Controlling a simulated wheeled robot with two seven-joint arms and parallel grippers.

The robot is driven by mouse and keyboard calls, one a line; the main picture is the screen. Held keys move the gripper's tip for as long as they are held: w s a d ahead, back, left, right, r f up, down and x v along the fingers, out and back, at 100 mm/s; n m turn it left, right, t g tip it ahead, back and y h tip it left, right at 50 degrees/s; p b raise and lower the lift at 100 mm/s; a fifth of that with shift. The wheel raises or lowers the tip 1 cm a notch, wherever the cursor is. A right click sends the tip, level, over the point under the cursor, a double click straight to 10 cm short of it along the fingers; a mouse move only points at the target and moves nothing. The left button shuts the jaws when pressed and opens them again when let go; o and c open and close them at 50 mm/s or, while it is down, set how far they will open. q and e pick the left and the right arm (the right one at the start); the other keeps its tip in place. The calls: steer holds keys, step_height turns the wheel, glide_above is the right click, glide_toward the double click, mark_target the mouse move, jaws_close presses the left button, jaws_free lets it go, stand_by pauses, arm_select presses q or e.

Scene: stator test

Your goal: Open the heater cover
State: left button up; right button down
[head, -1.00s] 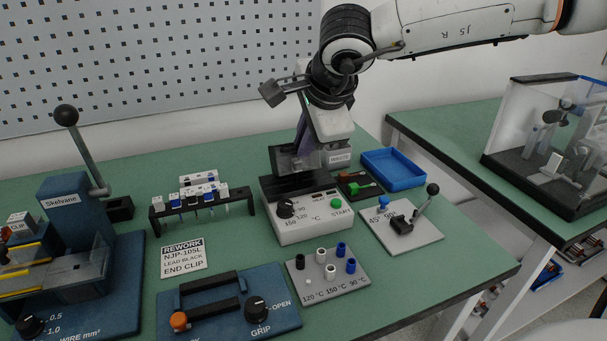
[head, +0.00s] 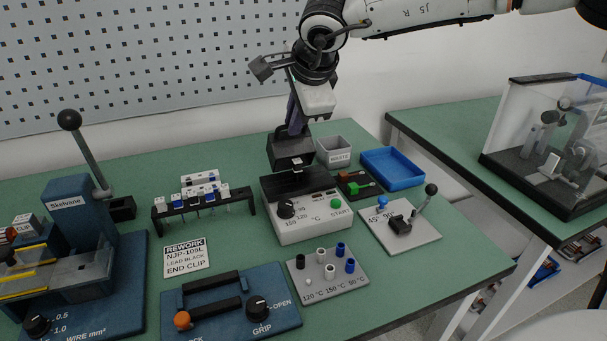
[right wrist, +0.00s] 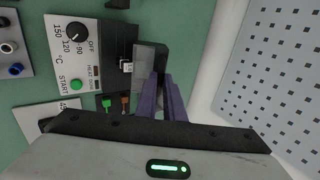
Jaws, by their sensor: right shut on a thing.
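The heater (head: 305,222) is a white box with a black knob, a green START button (head: 335,204) and a dark top (head: 300,184). Its dark cover (head: 290,154) stands raised at the back of the heater, a small light part at its lower edge. My right gripper (head: 294,128) reaches down from above and behind, its purple fingers at the cover's upper part. In the right wrist view the purple fingers (right wrist: 163,90) are shut on the grey cover (right wrist: 148,60); their tips are partly hidden. My left gripper is not in view.
A grey waste bin (head: 335,152) and a blue tray (head: 393,168) stand right of the cover. A lever fixture (head: 400,225) is to the right. A sleeve holder (head: 328,278) is in front, a tube rack (head: 203,203) to the left. The pegboard wall is behind.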

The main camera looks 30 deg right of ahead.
steer(key=shift+w+d, duration=0.2)
steer(key=shift+w, duration=0.6)
steer(key=shift+w+d, duration=0.2)
steer(key=shift+w, duration=0.6)
steer(key=shift+p, duration=0.3)
steer(key=shift+w+d+f, duration=0.15)
steer(key=shift+w+f, duration=0.1)
steer(key=shift+w, duration=0.55)
steer(key=shift+w+d+f+p, duration=0.2)
steer(key=shift+w+p, duration=0.15)
steer(key=shift+w, duration=0.15)
steer(key=shift+w+f, duration=0.25)
steer(key=shift+w, duration=0.15)
steer(key=c, duration=1.9)
jaws_free()
steer(key=shift+c, duration=0.2)
